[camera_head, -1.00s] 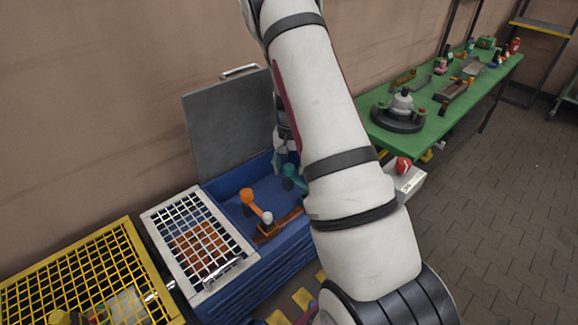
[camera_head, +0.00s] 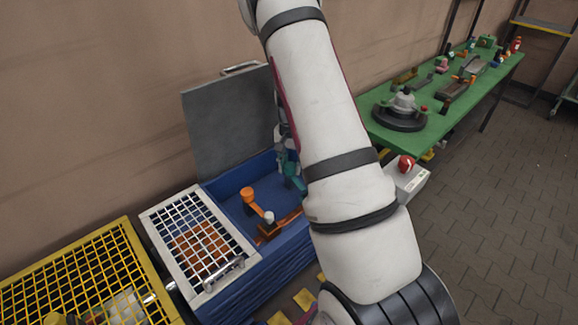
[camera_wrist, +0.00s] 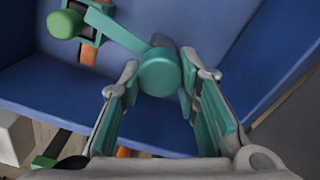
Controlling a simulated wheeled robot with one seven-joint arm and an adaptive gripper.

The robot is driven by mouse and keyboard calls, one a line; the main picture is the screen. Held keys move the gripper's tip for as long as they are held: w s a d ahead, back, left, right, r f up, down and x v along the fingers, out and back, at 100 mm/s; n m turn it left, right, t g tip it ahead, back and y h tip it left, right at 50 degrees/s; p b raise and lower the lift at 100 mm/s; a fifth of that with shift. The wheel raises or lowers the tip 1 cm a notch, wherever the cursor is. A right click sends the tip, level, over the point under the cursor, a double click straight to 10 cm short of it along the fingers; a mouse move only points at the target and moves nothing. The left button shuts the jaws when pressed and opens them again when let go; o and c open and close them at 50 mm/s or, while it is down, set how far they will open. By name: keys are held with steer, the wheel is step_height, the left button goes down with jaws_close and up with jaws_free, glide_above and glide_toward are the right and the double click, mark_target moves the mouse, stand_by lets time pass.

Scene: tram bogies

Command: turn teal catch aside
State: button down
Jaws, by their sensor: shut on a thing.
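The teal catch (camera_wrist: 160,72) has a round hub between my fingertips in the wrist view. Its flat arm runs up and left to a square teal frame beside a green knob (camera_wrist: 64,24). My gripper (camera_wrist: 160,76) is shut on the hub, a finger on each side. In the head view the teal catch (camera_head: 295,180) shows in the open blue box (camera_head: 235,182), partly hidden by my arm. My gripper's tips are hard to make out there. An orange catch (camera_head: 256,205) stands left of it, its arm reaching a white-topped post (camera_head: 269,216).
The box's grey lid (camera_head: 228,125) stands raised against the wall. A white grid cover (camera_head: 198,245) and a yellow grid cage (camera_head: 85,280) lie to the left. A green table (camera_head: 440,115) with several parts stands right. Box walls surround my gripper closely.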

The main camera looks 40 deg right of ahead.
steer(key=m+b, duration=0.2)
steer(key=m, duration=0.2)
steer(key=shift+f+m, duration=0.1)
steer(key=shift+m, duration=0.2)
steer(key=m+b, duration=0.1)
steer(key=m, duration=0.3)
steer(key=shift+s+m, duration=0.15)
steer(key=shift+m, duration=0.25)
steer(key=c, duration=1.2)
jaws_free()
step_height(320, 180, up, 12)
